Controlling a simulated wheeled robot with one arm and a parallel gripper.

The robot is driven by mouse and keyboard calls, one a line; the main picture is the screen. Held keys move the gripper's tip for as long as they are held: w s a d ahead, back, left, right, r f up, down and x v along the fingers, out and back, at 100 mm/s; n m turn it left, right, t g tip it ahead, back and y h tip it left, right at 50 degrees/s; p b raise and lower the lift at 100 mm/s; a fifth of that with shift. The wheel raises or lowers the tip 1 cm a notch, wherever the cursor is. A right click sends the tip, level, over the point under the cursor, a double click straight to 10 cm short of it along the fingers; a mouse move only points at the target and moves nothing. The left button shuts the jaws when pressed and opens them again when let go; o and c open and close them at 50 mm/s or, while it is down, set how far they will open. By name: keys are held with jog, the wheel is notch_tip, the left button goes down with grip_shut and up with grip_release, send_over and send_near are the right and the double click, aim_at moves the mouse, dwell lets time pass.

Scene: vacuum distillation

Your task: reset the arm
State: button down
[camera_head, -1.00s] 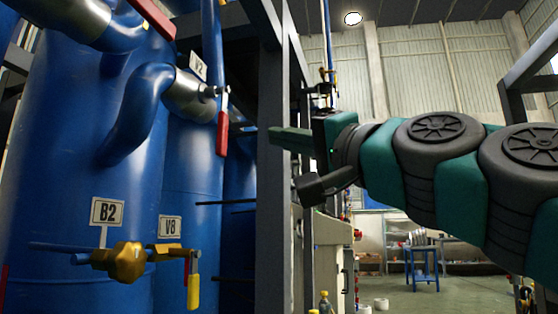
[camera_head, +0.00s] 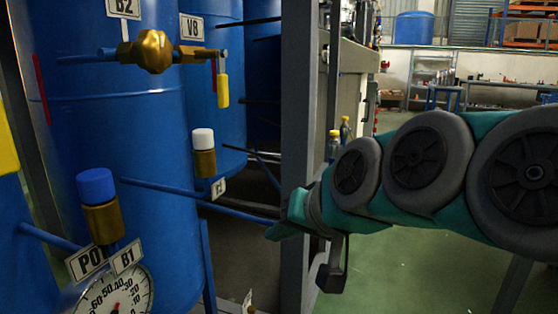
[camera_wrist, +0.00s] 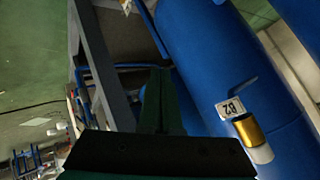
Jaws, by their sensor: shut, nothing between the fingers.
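My arm (camera_head: 420,155) reaches in from the right in the head view, with its links nearly level. My gripper (camera_head: 275,232) is at its left end, in front of the grey upright post and to the right of the blue tanks. In the wrist view my gripper (camera_wrist: 158,72) shows as green fingers, shut together with nothing held. The dark wrist housing (camera_head: 333,276) hangs below the gripper in the head view.
Blue tanks (camera_head: 110,130) with valves and pipes stand at left. A brass valve (camera_head: 153,52) is below the B2 label. A pressure gauge (camera_head: 118,296) is at the lower left. A grey post (camera_head: 300,120) stands beside the tanks. Green floor (camera_head: 400,270) is open below the arm.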

jog(key=s+d+f+g+h, duration=0.2)
jog(key=s+d+f, duration=0.2)
jog(key=f, duration=0.4)
jog(key=s+d+f+g+h, duration=0.1)
jog(key=s+d+f+g, duration=0.25)
jog(key=f, duration=0.45)
jog(key=s+d+f+g+h, duration=0.1)
jog(key=s+d+f+g, duration=0.1)
jog(key=s, duration=0.5)
jog(key=s+d+f+g+h, duration=0.2)
jog(key=s+d+f, duration=0.3)
jog(key=s+f, duration=0.2)
jog(key=shift+d, duration=0.25)
jog(key=shift+a, duration=0.1)
